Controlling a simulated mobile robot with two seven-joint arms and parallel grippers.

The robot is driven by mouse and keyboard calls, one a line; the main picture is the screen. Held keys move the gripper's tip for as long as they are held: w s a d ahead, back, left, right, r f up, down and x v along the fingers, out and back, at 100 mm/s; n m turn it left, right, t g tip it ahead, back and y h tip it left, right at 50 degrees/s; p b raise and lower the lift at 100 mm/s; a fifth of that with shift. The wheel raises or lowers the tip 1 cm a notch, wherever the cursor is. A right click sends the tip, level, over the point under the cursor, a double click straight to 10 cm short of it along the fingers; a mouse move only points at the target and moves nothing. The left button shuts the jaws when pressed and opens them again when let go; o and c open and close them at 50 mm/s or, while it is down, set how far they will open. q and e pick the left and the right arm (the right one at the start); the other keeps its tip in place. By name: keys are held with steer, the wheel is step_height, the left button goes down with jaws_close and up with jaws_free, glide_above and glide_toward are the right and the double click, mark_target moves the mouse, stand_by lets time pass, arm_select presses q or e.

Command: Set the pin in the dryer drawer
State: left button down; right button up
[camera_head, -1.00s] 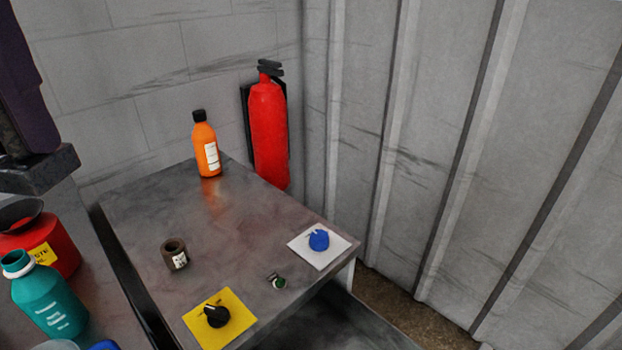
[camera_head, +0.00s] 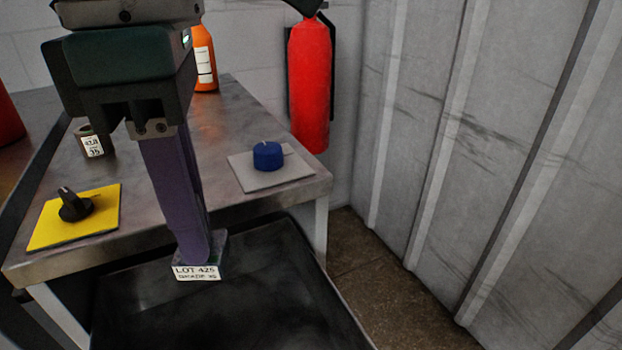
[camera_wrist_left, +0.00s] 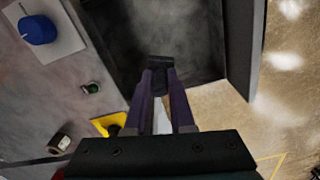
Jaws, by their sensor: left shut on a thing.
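My left gripper (camera_head: 198,255) comes down from the top left with its purple fingers shut on a small dark piece with a white "LOT 425" label (camera_head: 196,272), which I take to be the pin. The left wrist view shows the dark pin (camera_wrist_left: 160,66) across the fingertips of the left gripper (camera_wrist_left: 161,80). The drawer (camera_head: 262,300) is a dark open tray below the table's front edge. The pin is over the drawer; I cannot tell whether it touches the floor. The drawer also shows in the left wrist view (camera_wrist_left: 195,38). My right gripper is not in view.
On the metal table (camera_head: 250,110) are a blue knob (camera_head: 268,156) on a pale plate, a black knob (camera_head: 74,206) on a yellow plate, a brown labelled ring (camera_head: 94,142) and an orange bottle (camera_head: 205,60). A red extinguisher (camera_head: 310,85) hangs behind.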

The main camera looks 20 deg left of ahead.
mark_target(197, 275)
arm_select(q)
steer(key=f+n, duration=0.1)
steer(key=f+n+b, duration=0.1)
steer(key=f, duration=0.1)
steer(key=f+n+b, duration=0.1)
steer(key=f+n, duration=0.1)
steer(key=shift+s+a, duration=0.1)
steer(key=shift+s, duration=0.3)
steer(key=shift+f+n+b, duration=0.3)
steer(key=shift+f, duration=0.05)
step_height(197, 275, down, 15)
steer(key=b, duration=0.4)
steer(key=shift+f, duration=0.15)
step_height(197, 275, down, 4)
steer(key=shift+r+b, duration=0.15)
steer(key=shift+b, duration=0.5)
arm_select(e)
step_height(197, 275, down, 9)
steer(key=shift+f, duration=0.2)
arm_select(q)
steer(key=shift+f, duration=0.2)
steer(key=shift+f, duration=0.15)
steer(key=c, duration=0.8)
jaws_free()
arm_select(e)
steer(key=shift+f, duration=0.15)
